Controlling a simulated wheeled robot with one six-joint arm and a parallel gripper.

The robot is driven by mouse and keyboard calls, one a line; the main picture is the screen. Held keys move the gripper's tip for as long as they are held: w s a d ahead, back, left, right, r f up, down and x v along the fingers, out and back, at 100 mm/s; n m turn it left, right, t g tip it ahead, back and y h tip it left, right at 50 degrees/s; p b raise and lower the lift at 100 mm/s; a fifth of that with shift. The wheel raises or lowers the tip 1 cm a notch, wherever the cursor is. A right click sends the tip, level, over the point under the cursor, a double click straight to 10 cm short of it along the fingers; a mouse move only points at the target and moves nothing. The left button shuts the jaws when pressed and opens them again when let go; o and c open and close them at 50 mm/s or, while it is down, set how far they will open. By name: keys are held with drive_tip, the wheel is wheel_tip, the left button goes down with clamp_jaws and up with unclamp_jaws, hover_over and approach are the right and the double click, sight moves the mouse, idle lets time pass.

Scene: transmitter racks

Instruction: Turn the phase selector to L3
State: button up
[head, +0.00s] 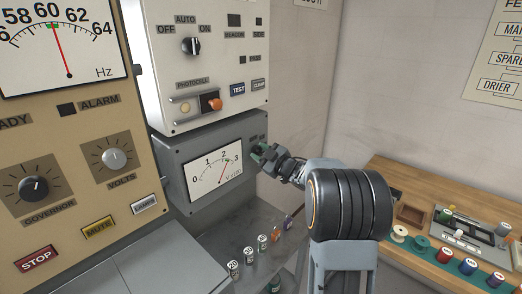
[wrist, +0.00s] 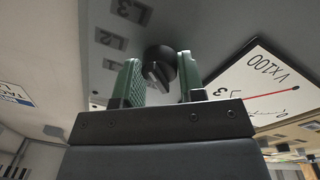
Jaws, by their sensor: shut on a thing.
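The phase selector (wrist: 159,58) is a dark round knob on the grey meter panel, seen upside down in the wrist view. My gripper (wrist: 158,78) has its two green fingers on either side of the knob and is shut on it. The labels L3 (wrist: 132,12), L2 (wrist: 111,40) and L1 (wrist: 109,64) stand beside the knob. I cannot tell which label the knob points at. In the head view my gripper (head: 262,155) is at the right side of the panel and hides the knob.
The panel's voltmeter (head: 215,170) is left of my gripper, its needle between 2 and 3. A cream panel (head: 215,60) with switches is above. Several fuses (head: 248,254) stand on a grey shelf below. A wooden bench (head: 425,205) with small parts is at the right.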

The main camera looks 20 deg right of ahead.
drive_tip(key=shift+m, duration=0.4)
drive_tip(key=o, duration=0.9)
drive_tip(key=b+v, duration=0.2)
drive_tip(key=v, duration=1.1)
drive_tip(key=shift+s+d, duration=0.15)
drive_tip(key=shift+s, duration=0.25)
